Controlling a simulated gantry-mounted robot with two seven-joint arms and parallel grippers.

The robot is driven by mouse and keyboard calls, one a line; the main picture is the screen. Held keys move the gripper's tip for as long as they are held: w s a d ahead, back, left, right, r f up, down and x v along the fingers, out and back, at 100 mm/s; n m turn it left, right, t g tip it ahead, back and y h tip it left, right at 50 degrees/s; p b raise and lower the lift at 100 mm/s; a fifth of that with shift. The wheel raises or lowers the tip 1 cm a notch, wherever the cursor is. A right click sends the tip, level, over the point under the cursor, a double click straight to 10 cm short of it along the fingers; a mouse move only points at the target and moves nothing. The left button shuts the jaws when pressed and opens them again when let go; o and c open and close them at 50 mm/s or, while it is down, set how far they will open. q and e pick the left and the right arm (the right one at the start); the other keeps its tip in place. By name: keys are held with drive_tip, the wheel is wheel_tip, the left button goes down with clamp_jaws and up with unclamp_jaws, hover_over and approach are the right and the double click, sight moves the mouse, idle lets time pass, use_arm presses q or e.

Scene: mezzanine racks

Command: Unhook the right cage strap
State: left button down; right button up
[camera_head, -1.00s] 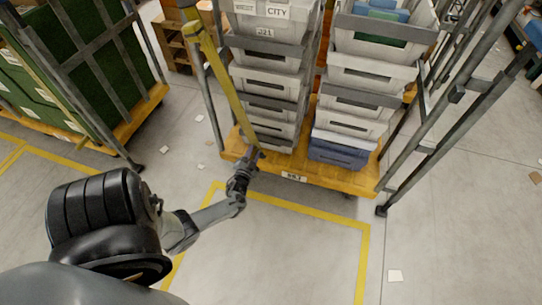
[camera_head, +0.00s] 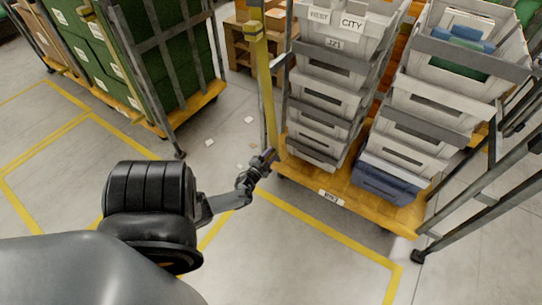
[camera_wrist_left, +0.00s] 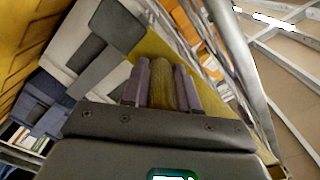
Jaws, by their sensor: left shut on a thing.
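The yellow strap (camera_head: 265,90) hangs down from the left post of the middle roll cage, in front of its left side. My left gripper (camera_head: 266,157) is at the strap's lower end, just left of the front left corner of the cage's orange base (camera_head: 333,195). In the left wrist view, the two fingers of my left gripper (camera_wrist_left: 160,85) are shut on the strap (camera_wrist_left: 162,88), which runs between them. Whether the strap's upper end is fixed by a hook or a band cannot be told. My right gripper is not in view.
Grey crates (camera_head: 325,97) stand in two stacks on the cage base, with a blue crate (camera_head: 388,181) low at the right. A cage with green boxes (camera_head: 165,62) stands to the left. Yellow lines (camera_head: 315,222) mark the floor.

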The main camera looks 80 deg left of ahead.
use_arm(q)
drive_tip(key=c, duration=0.9)
unclamp_jaws()
drive_tip(key=shift+o, duration=0.2)
drive_tip(key=shift+s+d+r+p, duration=0.15)
drive_tip(key=shift+s+d+p, duration=0.3)
drive_tip(key=shift+d+p, duration=0.1)
drive_tip(key=p+v, duration=0.3)
drive_tip(key=v, duration=0.6)
drive_tip(key=shift+s+d, duration=0.1)
drive_tip(key=shift+s, duration=0.05)
